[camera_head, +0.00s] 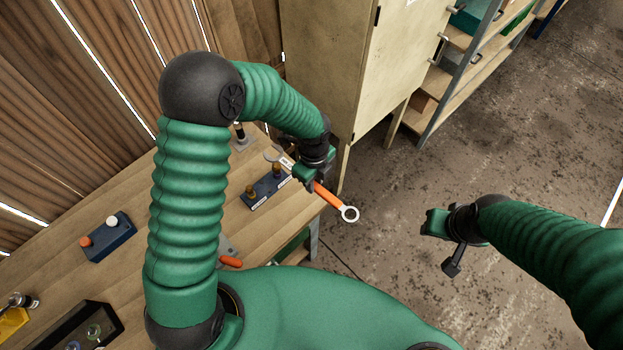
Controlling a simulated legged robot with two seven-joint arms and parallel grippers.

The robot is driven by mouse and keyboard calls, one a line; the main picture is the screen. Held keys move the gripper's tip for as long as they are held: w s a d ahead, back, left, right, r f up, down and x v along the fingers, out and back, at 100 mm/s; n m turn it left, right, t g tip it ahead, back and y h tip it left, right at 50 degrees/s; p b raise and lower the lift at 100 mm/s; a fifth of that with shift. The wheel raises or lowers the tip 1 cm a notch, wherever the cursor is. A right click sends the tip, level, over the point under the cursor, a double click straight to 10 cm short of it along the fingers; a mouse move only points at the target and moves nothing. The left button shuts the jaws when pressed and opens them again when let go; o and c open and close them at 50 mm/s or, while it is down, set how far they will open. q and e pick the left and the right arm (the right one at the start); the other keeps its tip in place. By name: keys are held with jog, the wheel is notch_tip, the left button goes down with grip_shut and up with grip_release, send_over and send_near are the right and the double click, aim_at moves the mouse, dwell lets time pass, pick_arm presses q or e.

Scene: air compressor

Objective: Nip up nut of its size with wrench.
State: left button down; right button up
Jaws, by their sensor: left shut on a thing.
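My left gripper (304,172) is shut on a wrench (326,195) with an orange handle. The wrench's ring end points down and right, past the bench edge; its other end (272,155) points left over the bench. A dark blue block (262,197) with two brass-coloured bolts or nuts, a left one (250,190) and a right one (276,169), lies just left of and below the gripper. Thread and nut sizes are too small to tell. My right gripper (444,240) hangs empty over the floor; its finger opening is unclear.
The wooden bench (180,166) also bears another blue block (110,237) with orange and white knobs, an orange-handled tool (231,262) partly hidden by my arm, and a black box (78,332). A beige cabinet (325,70) stands close behind my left gripper. Floor at right is clear.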

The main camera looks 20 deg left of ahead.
pick_arm(q)
jog(key=shift+d+r, duration=0.1)
jog(key=shift+d+f, duration=0.1)
jog(key=shift+f, duration=0.1)
notch_tip(320, 180, down, 6)
jog(key=b, duration=0.3)
jog(key=shift+f+b, duration=0.15)
jog(key=shift+b, duration=0.2)
jog(key=shift+s, duration=0.1)
jog(key=shift+p, duration=0.4)
jog(key=shift+f+b, duration=0.45)
jog(key=shift+f, duration=0.3)
dwell(0.5)
